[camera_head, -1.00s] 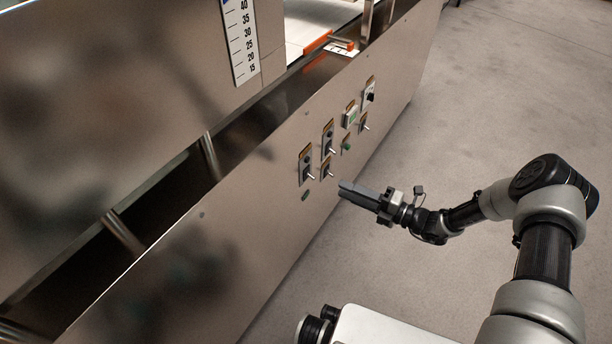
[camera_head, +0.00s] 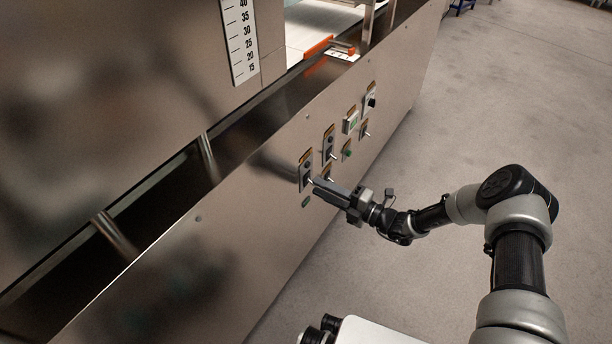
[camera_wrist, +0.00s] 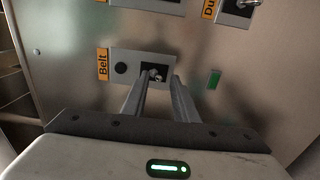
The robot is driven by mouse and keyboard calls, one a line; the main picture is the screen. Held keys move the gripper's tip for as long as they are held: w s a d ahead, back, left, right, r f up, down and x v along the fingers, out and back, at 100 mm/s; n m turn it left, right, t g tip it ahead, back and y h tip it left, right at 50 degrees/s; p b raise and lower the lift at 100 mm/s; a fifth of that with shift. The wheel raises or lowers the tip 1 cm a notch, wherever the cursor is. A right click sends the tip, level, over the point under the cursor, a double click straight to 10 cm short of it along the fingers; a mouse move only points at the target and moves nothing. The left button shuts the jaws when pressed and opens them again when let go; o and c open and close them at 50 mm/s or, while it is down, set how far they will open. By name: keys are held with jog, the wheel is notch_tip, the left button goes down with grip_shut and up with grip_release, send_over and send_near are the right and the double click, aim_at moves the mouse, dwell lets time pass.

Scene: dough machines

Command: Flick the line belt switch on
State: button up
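The Belt switch (camera_wrist: 156,74) is a small metal toggle on a dark square. Its grey plate carries a round black button and an orange "Belt" label (camera_wrist: 102,64). In the head view this switch plate (camera_head: 305,166) is the leftmost on the steel panel. My gripper (camera_head: 316,184) reaches the lower part of that plate from the right. In the wrist view the fingers (camera_wrist: 163,78) are apart with a narrow gap, and the toggle shows between their tips. I cannot tell whether a finger touches it. The toggle's exact tilt is unclear.
A green indicator (camera_wrist: 214,78) sits beside the Belt plate in the wrist view. Another switch plate (camera_head: 328,142), a green button (camera_head: 347,150) and a black knob (camera_head: 371,102) are close by on the panel. The floor (camera_head: 500,110) to the right is clear.

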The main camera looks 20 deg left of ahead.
jog(key=shift+a+r, duration=0.1)
jog(key=shift+r, duration=0.15)
dwell(0.3)
